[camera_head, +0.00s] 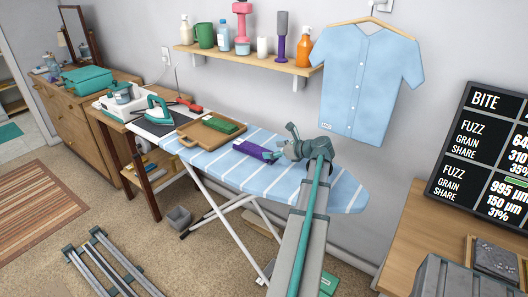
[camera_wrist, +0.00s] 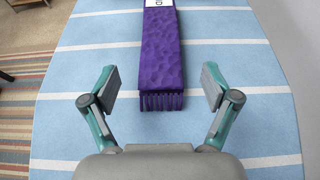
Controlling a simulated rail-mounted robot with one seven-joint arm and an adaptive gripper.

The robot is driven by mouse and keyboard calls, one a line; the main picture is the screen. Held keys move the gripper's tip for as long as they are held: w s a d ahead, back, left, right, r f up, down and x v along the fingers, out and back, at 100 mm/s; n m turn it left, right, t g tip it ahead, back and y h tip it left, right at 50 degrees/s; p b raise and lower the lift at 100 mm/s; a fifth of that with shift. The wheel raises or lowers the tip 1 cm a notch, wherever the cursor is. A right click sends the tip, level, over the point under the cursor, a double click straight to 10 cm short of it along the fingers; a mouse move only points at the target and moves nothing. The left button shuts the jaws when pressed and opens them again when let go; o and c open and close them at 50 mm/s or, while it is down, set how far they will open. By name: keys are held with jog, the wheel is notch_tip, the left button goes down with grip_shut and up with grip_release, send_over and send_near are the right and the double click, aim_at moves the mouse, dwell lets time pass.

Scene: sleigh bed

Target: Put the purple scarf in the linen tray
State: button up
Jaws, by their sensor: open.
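The purple scarf (camera_head: 250,149) lies folded flat on the striped ironing board. In the wrist view the scarf (camera_wrist: 160,52) runs away from me, its fringed end near me and a white label at its far end. My gripper (camera_head: 279,147) is over the board at the scarf's right end. In the wrist view my gripper (camera_wrist: 160,88) is open and empty, with one finger on each side of the scarf's near end and gaps between. A wooden tray (camera_head: 199,131), apparently the linen tray, sits left of the scarf with a folded green cloth (camera_head: 222,127) in it.
The ironing board (camera_head: 335,188) is clear to the right. A teal iron (camera_head: 158,110) stands at its left end. A shelf (camera_head: 245,59) with bottles and a hanging blue shirt (camera_head: 368,80) are on the wall behind. A desk (camera_head: 425,225) stands at right.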

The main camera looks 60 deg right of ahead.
jog(key=shift+o, duration=0.4)
jog(key=shift+v, duration=2.15)
